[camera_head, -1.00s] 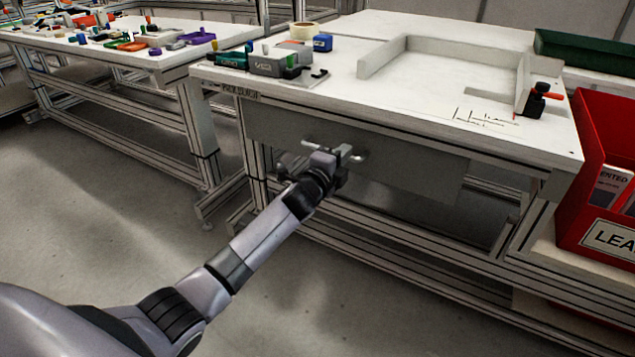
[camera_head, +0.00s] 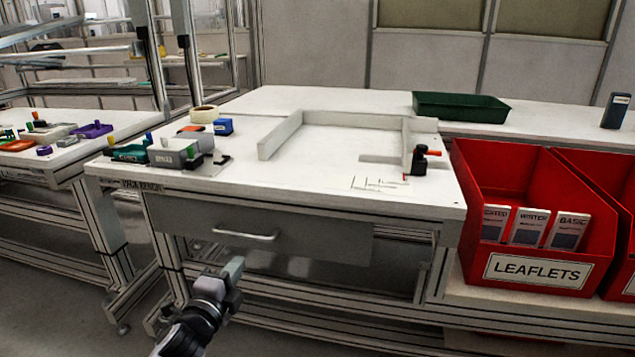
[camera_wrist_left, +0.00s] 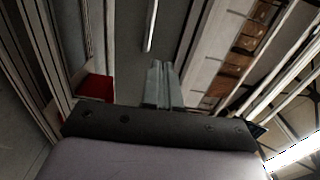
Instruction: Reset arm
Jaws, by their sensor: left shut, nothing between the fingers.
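My left gripper (camera_head: 234,270) is shut and empty. It is in front of and below the drawer handle (camera_head: 245,236) on the workbench's grey drawer front (camera_head: 320,238), and apart from it. In the left wrist view its closed fingers (camera_wrist_left: 162,84) point up the picture, with nothing between them. A thin pale bar (camera_wrist_left: 151,25), which looks like the handle, lies beyond the fingertips. My right gripper is in neither view.
The workbench top (camera_head: 290,185) holds a white frame (camera_head: 345,120), a black-and-red tool (camera_head: 420,160), a tape roll (camera_head: 204,114) and small boxes. A green tray (camera_head: 460,106) stands behind. Red leaflet bins (camera_head: 535,220) stand right; another table (camera_head: 110,122) is at left.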

